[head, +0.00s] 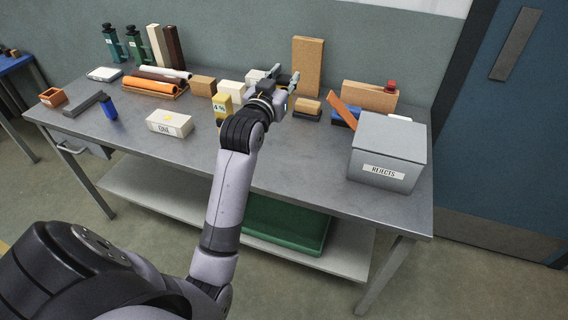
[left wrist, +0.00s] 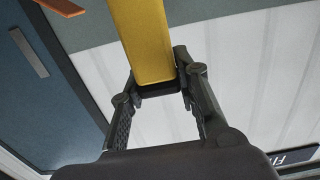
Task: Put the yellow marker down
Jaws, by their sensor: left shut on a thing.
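My left gripper (head: 282,80) is over the back middle of the grey workbench (head: 290,152), at the end of my outstretched arm. In the left wrist view, the gripper (left wrist: 158,82) is shut on the yellow marker (left wrist: 143,38), a long, flat-sided yellow piece that runs out of the top of the picture. In the head view I cannot make out the marker at the gripper. I cannot tell whether it touches anything.
A grey rejects box (head: 386,158) stands at the right end. A white labelled box (head: 169,124) and a yellow labelled carton (head: 222,104) stand left of my arm. A tall cork-brown block (head: 307,66) is behind the gripper. The front middle of the bench is clear.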

